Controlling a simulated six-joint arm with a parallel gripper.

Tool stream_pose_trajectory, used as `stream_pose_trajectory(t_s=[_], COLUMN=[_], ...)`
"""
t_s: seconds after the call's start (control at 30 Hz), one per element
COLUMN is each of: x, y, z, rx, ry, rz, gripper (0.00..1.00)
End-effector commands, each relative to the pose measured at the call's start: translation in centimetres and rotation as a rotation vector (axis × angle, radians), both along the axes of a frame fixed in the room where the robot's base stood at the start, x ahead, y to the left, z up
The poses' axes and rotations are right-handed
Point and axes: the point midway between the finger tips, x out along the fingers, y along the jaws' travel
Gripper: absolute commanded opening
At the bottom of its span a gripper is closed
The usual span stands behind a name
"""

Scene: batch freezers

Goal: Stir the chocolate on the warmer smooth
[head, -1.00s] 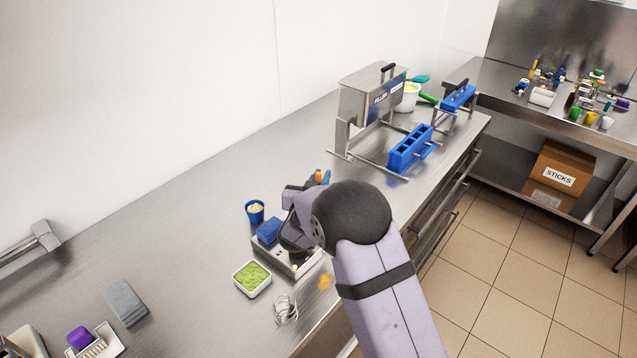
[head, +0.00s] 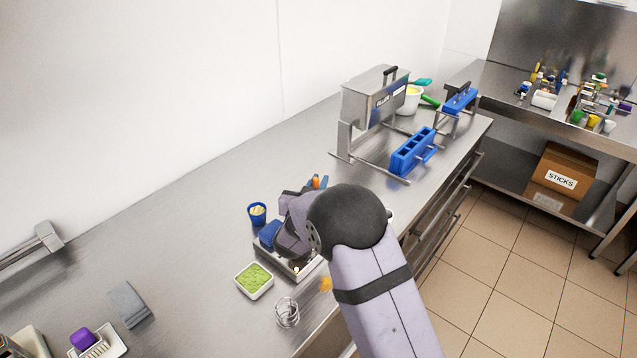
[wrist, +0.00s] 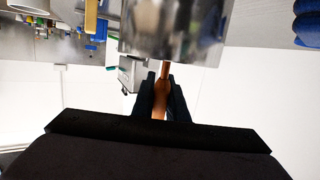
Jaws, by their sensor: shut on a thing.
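In the wrist view my gripper (wrist: 161,82) is shut on an orange-brown handle (wrist: 160,103), which runs up between the dark fingers to a shiny steel vessel (wrist: 175,35). The tool's working end is hidden. No chocolate shows in either view.
A steel filler (head: 370,103) and blue mould (head: 412,152) stand farther back. The counter's left middle (head: 185,235) is clear.

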Motion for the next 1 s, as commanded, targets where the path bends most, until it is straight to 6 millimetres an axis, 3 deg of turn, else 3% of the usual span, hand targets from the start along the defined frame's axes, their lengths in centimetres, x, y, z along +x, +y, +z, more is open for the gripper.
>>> stream_pose_trajectory(t_s=[1.0], x=[0.0], y=[0.0], z=[6.9], rx=[0.0], ry=[0.0], rz=[0.0], gripper=[0.0])
